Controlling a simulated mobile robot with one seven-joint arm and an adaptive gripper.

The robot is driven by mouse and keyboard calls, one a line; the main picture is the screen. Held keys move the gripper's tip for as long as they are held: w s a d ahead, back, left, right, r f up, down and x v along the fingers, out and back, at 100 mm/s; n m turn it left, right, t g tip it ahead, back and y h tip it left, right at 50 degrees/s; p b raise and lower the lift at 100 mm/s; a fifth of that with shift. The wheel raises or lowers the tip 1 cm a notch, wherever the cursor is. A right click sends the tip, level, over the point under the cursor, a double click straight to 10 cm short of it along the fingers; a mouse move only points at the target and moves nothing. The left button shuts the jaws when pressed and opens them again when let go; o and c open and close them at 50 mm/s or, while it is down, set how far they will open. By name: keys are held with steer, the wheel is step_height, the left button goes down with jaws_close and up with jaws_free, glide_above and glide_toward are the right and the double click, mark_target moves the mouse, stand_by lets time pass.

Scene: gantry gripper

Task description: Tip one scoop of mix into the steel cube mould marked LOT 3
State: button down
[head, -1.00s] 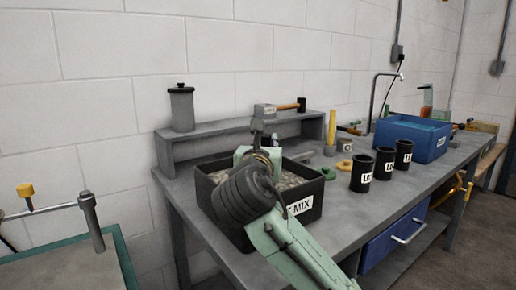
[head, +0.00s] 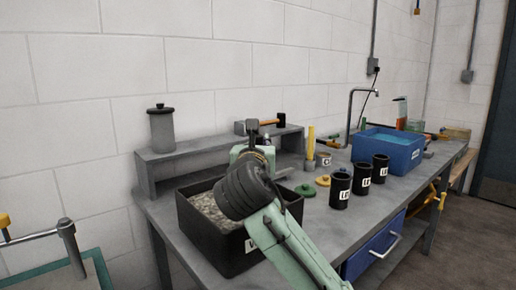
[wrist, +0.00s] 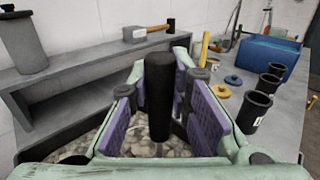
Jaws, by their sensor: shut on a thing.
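My gripper (wrist: 165,105) is shut on an upright black handle (wrist: 159,80), between its purple pads. I take this for the scoop's handle; its lower end and any bowl are hidden. In the head view my gripper (head: 252,152) is above the right part of a black tray (head: 205,237) of grey, lumpy mix (head: 206,208). My arm covers most of the tray's label. Several black cylindrical cups with white labels stand to the right: a near cup (head: 340,192), a middle cup (head: 362,180) and a far cup (head: 380,168). Their lot numbers are unreadable. I cannot make out a steel cube mould.
A grey shelf (head: 180,165) behind the tray bears a lidded grey canister (head: 161,130) and a hammer (head: 262,124). A blue bin (head: 395,150) stands further right. Bare bench lies in front of the cups.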

step_height(320, 180, up, 6)
steer(key=p, duration=0.4)
steer(key=shift+f, duration=0.1)
steer(key=a+r+p, duration=0.1)
steer(key=s+a+r+p, duration=0.1)
steer(key=r, duration=0.1)
steer(key=s+r+p, duration=0.1)
steer(key=shift+a+r+p, duration=0.3)
steer(key=shift+a, duration=0.1)
steer(key=shift+f, duration=0.1)
stand_by(0.3)
